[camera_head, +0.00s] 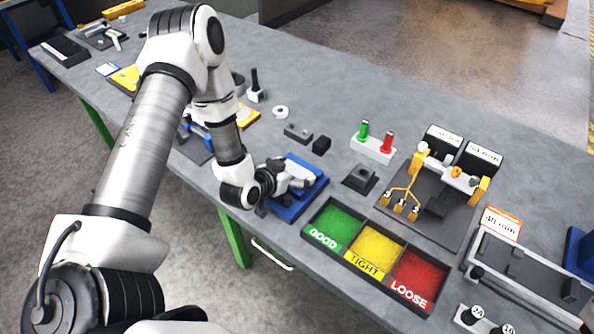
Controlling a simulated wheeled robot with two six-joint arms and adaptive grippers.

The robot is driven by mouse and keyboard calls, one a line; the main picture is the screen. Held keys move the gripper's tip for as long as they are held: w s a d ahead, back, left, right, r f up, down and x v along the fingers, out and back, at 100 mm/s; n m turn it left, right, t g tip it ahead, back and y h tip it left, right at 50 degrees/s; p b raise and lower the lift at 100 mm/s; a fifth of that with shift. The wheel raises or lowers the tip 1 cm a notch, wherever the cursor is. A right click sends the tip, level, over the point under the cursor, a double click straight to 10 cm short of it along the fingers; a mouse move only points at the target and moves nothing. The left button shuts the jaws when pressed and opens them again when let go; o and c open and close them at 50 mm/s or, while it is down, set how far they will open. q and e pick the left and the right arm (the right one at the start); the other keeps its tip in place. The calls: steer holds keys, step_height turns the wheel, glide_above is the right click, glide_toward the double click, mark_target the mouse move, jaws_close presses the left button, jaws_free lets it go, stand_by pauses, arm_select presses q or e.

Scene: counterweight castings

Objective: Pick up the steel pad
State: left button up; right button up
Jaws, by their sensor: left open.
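I cannot tell for sure which piece is the steel pad. Small dark candidates are a flat grey block (298,132), a black cube (321,145) and a dark square piece with a raised middle (360,178). My left gripper (303,181) is open over a blue tray (312,190) near the table's front edge. The gripper and wrist hide part of the tray, and I see nothing clearly between the fingers. My right gripper is out of view.
Right of the tray stands a sorting bin with green (333,228), yellow (375,250) and red (418,279) compartments. Behind it are a red-and-green plug holder (373,148) and a fixture with yellow posts (430,195). The far middle of the grey table (370,95) is clear.

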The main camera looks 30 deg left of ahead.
mark_target(293, 173)
arm_select(q)
steer(key=shift+s+r, duration=0.15)
steer(key=shift+s, duration=0.05)
steer(key=shift+c, duration=0.7)
steer(key=shift+s, duration=0.15)
steer(key=c, duration=1.2)
steer(key=shift+r, duration=0.1)
steer(key=shift+w+r, duration=0.25)
steer(key=shift+r, duration=0.2)
step_height(293, 173, up, 8)
steer(key=shift+r+b, duration=0.2)
steer(key=shift+b, duration=0.35)
steer(key=shift+s+r, duration=0.15)
steer(key=shift+r, duration=0.1)
